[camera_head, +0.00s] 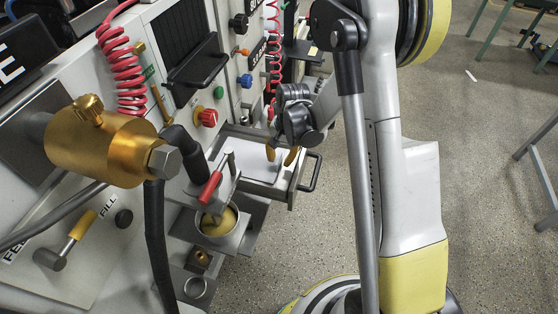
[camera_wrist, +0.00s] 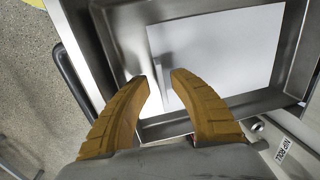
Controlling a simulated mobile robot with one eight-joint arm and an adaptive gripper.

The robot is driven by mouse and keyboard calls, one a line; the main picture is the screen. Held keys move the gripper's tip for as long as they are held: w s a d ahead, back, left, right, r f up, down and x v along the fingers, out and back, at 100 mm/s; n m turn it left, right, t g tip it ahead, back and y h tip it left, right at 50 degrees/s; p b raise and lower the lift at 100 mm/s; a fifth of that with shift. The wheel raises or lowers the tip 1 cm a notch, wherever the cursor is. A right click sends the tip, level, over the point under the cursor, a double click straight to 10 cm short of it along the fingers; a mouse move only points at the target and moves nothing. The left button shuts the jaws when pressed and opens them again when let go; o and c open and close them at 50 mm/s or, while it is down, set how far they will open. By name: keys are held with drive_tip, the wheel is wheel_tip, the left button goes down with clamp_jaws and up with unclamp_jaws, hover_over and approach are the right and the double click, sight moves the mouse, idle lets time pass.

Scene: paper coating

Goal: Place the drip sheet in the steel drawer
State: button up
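The steel drawer (camera_head: 279,188) is pulled out from the machine front, and its metal wall also shows in the wrist view (camera_wrist: 290,62). The white drip sheet (camera_wrist: 225,52) lies flat inside the drawer, or just above its floor; I cannot tell which. It shows as a pale panel in the head view (camera_head: 255,157). A narrow grey upright strip or shadow (camera_wrist: 161,82) shows near the sheet's left edge. My gripper (camera_head: 282,155) is over the drawer. In the wrist view its orange fingers (camera_wrist: 160,78) are apart, with nothing visibly clamped between them.
The drawer's dark bar handle (camera_head: 311,172) sticks out to the right. Below and left of the drawer are a red-handled lever (camera_head: 210,187) and a round pot (camera_head: 220,225). A brass cylinder (camera_head: 95,148) stands in the left foreground. The speckled floor right of my arm is mostly clear.

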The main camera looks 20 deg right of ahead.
drive_tip(key=s+r+n+t+p, duration=0.2)
drive_tip(key=s+r, duration=0.2)
drive_tip(key=r, duration=0.8)
drive_tip(key=s+r+n+t+p, duration=0.15)
drive_tip(key=s+r, duration=0.35)
drive_tip(key=r, duration=0.8)
drive_tip(key=s+a+r+n+t+h, duration=0.1)
drive_tip(key=s+r+n+t, duration=0.2)
drive_tip(key=s, duration=0.7)
drive_tip(key=shift+a+r+n, duration=0.2)
drive_tip(key=shift+r+n, duration=0.15)
drive_tip(key=shift+r, duration=0.2)
